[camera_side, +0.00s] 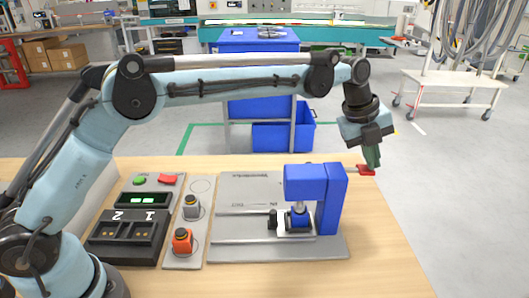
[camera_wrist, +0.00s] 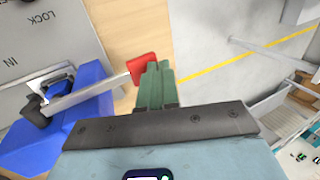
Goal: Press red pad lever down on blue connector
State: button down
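The red pad (camera_side: 366,170) sits at the outer end of a metal lever that sticks out to the right from the top of a blue press frame (camera_side: 331,200). The lever (camera_wrist: 95,96) is about level in the side view. My gripper (camera_side: 373,160) points down at the red pad, its tips at or very near it. In the wrist view the red pad (camera_wrist: 143,67) is beside and partly behind the green fingers (camera_wrist: 156,80), which are together with nothing seen between them. Whether they touch the pad is unclear. A small blue connector (camera_side: 298,217) sits under the press.
The press stands on a grey plate (camera_side: 235,222) on the wooden table (camera_side: 385,260). The table right of the press is clear.

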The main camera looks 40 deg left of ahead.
aim_at(350, 168)
jog(key=shift+x, duration=0.95)
jog(key=shift+s+f, duration=0.1)
jog(key=shift+f, duration=0.05)
jog(key=v, duration=1.2)
jog(key=shift+r, duration=0.3)
jog(key=c, duration=1.8)
grip_release()
jog(key=shift+a, duration=0.15)
